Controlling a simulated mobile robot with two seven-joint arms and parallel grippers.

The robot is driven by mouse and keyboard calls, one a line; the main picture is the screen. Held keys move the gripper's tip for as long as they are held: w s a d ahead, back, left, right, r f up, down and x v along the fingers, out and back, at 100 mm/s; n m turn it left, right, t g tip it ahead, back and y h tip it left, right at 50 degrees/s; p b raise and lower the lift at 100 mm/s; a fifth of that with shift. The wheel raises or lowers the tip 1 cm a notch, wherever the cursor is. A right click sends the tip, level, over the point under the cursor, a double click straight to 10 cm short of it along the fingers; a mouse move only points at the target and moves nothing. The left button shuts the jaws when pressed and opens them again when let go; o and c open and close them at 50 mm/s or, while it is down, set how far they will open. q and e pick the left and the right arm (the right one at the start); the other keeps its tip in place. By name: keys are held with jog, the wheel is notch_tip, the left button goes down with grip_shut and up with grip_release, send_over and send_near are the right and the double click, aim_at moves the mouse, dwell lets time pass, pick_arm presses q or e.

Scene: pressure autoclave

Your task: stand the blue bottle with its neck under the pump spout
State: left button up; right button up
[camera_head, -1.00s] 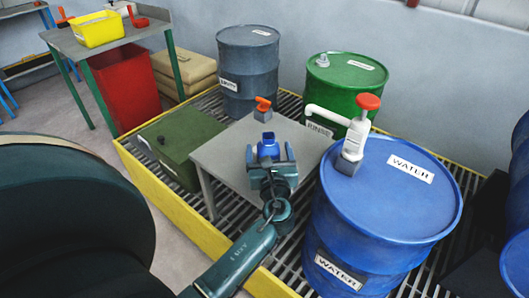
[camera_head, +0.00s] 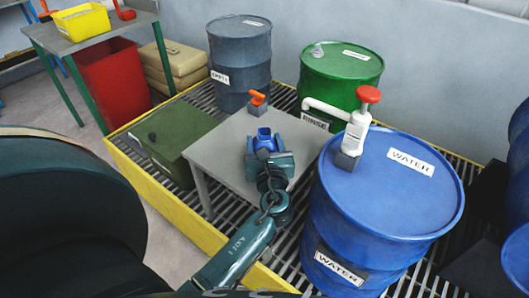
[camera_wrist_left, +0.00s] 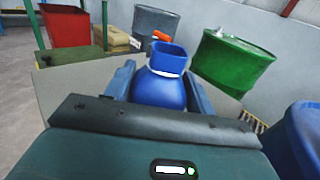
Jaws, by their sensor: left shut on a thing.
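The blue bottle (camera_head: 264,138) is upright in my left gripper (camera_head: 265,158), over the grey table (camera_head: 212,148). In the left wrist view the bottle (camera_wrist_left: 160,92) shows its round body and wide square neck between the two fingers (camera_wrist_left: 158,88). Whether its base touches the table is hidden. The white pump (camera_head: 355,130) with a red knob stands on the blue WATER drum (camera_head: 385,190). Its spout (camera_head: 322,106) points left over the back right of the table. The bottle is left of and nearer than the spout tip, apart from it. My right gripper is not in view.
An orange-handled grey block (camera_head: 257,102) sits at the table's back edge. The green RINSE drum (camera_head: 341,75) and grey EMPTY drum (camera_head: 239,60) stand behind. A green box (camera_head: 180,140) is left of the table. The table's right part is clear.

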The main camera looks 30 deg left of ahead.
aim_at(264, 131)
pick_arm(q)
jog(key=c, duration=0.4)
jog(key=shift+r+p, duration=0.3)
notch_tip(264, 131, up, 4)
jog(key=p, duration=0.4)
jog(key=shift+f, duration=0.15)
notch_tip(264, 131, up, 5)
jog(key=p, duration=0.5)
jog(key=shift+f, duration=0.2)
jog(key=shift+r+p, duration=0.6)
jog(key=shift+p, duration=0.05)
jog(key=s+d+r+m+t+h, duration=0.1)
jog(key=s+d+r+m+h, duration=0.1)
jog(key=s+d+h, duration=0.1)
jog(key=s+d+r+m+t+h+p, duration=0.1)
jog(key=s+d+r+m+h, duration=0.2)
jog(key=d+h, duration=0.1)
jog(key=s+d+r+m+t+h+p, duration=0.1)
jog(key=s+d+r+m+t+h, duration=0.1)
jog(key=s+d+r+m+h, duration=0.1)
jog(key=shift+s+d+r+h, duration=0.25)
jog(key=shift+s+d+h, duration=0.3)
jog(key=shift+h, duration=0.25)
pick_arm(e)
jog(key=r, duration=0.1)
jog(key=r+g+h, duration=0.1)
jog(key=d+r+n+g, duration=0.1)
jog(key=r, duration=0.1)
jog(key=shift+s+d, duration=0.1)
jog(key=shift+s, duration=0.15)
